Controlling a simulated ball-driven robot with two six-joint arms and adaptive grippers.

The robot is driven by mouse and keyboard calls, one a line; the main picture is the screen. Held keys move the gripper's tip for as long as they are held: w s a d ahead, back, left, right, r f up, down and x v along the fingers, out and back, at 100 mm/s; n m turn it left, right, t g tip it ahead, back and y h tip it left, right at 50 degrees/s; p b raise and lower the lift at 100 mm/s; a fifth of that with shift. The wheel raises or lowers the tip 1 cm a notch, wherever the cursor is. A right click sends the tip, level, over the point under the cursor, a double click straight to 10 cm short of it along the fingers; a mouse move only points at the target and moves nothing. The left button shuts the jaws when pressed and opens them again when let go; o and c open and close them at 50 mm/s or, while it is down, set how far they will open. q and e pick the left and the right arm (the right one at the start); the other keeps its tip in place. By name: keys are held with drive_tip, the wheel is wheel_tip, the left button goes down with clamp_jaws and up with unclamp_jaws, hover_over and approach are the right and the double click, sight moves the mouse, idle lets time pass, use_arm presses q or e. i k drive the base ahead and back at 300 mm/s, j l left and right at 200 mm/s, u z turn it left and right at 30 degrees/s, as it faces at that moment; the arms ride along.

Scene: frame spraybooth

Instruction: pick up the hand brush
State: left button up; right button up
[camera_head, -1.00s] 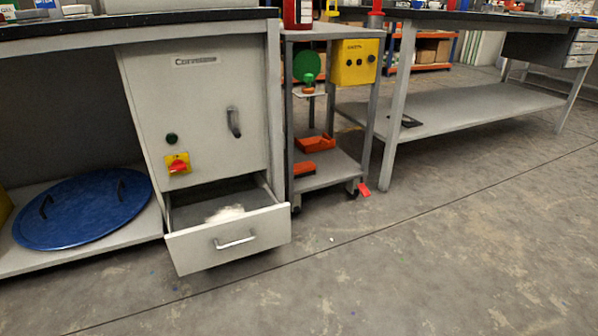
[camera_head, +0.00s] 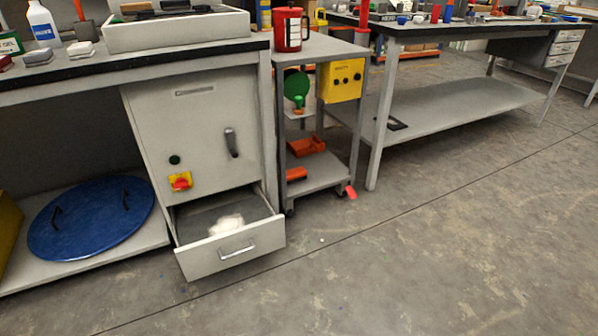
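I cannot pick out a hand brush with certainty. Dark long items and a small brown-red piece (camera_head: 135,6) lie in a white tray (camera_head: 180,33) on the left bench, cut by the top edge; their shapes are too small to tell. Orange pieces (camera_head: 306,146) lie on the lower part of the grey cart, and I cannot tell whether one is a brush. Neither of my grippers is in view.
An open drawer (camera_head: 230,249) with a white crumpled thing (camera_head: 227,225) inside juts out below the cabinet. A blue round lid (camera_head: 90,218) lies on the lower shelf. A red piece (camera_head: 350,192) lies by the cart (camera_head: 320,187). The floor in front is clear.

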sight(293, 176)
drive_tip(key=i+l+u, duration=0.2)
drive_tip(key=u, duration=0.2)
drive_tip(key=i+l+u, duration=0.2)
drive_tip(key=u, duration=0.2)
drive_tip(key=i+l, duration=0.15)
drive_tip(key=l, duration=0.2)
drive_tip(key=i+l+u, duration=0.1)
drive_tip(key=l, duration=0.3)
drive_tip(key=i+l+u, duration=0.1)
drive_tip(key=i+l, duration=0.3)
drive_tip(key=l, duration=0.35)
drive_tip(key=i+l+u, duration=0.1)
drive_tip(key=l, duration=0.3)
drive_tip(key=i+l, duration=0.2)
drive_tip(key=l, duration=0.2)
drive_tip(key=i+l+u, duration=0.15)
drive_tip(key=l, duration=0.25)
